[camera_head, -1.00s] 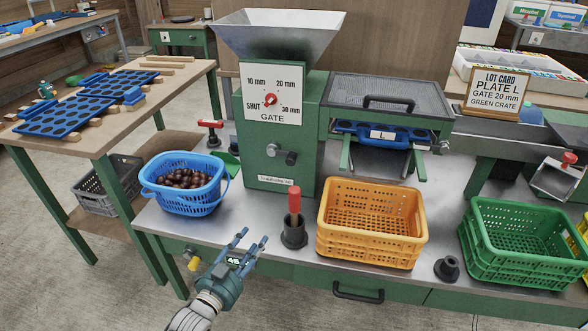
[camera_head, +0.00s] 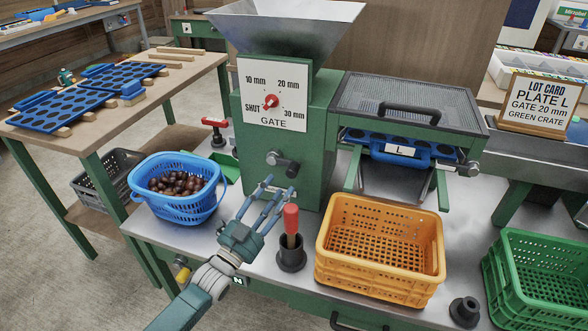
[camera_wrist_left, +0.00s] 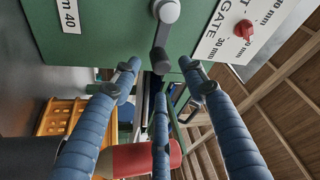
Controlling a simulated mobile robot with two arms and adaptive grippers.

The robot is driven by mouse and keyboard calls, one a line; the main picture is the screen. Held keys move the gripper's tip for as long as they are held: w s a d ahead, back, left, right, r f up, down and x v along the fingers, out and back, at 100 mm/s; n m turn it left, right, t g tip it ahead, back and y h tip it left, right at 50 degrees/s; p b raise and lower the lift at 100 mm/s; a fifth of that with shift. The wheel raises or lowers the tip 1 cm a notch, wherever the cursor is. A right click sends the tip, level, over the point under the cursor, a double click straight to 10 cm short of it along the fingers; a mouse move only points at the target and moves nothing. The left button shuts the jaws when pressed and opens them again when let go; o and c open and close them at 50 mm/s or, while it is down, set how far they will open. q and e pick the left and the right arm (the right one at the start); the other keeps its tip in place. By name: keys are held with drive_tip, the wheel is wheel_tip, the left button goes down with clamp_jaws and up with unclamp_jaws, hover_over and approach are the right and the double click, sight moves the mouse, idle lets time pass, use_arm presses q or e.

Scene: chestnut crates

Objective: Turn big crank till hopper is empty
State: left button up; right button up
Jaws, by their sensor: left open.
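The green machine (camera_head: 315,130) carries a grey metal hopper (camera_head: 290,38); the hopper's inside floor is hidden. A crank (camera_head: 285,163) with a dark grip sits on the machine's front below the gate panel. It also shows at the top of the left wrist view (camera_wrist_left: 161,40). My left gripper (camera_head: 278,188) is open and empty, its blue fingers pointing up at the crank from just below and in front. The fingers do not close around the grip. The gate panel has a red knob (camera_head: 271,101); its exact setting is hard to read. My right gripper is not in view.
A red-handled tool (camera_head: 291,220) stands in a black cup close to my left gripper. A blue basket of chestnuts (camera_head: 150,208) is left, an orange crate (camera_head: 335,275) right, a green crate (camera_head: 500,275) farther right. A lot card (camera_head: 540,98) reads gate 20 mm.

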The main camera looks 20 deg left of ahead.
sight(288, 176)
use_arm(q)
drive_tip(key=x, duration=0.7)
drive_tip(key=shift+w+b, duration=0.15)
drive_tip(key=shift+b, duration=0.15)
drive_tip(key=shift+w+d+r, duration=0.1)
drive_tip(key=shift+w+d, duration=0.1)
drive_tip(key=shift+w, duration=0.2)
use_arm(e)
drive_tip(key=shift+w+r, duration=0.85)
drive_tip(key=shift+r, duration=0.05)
use_arm(q)
clamp_jaws()
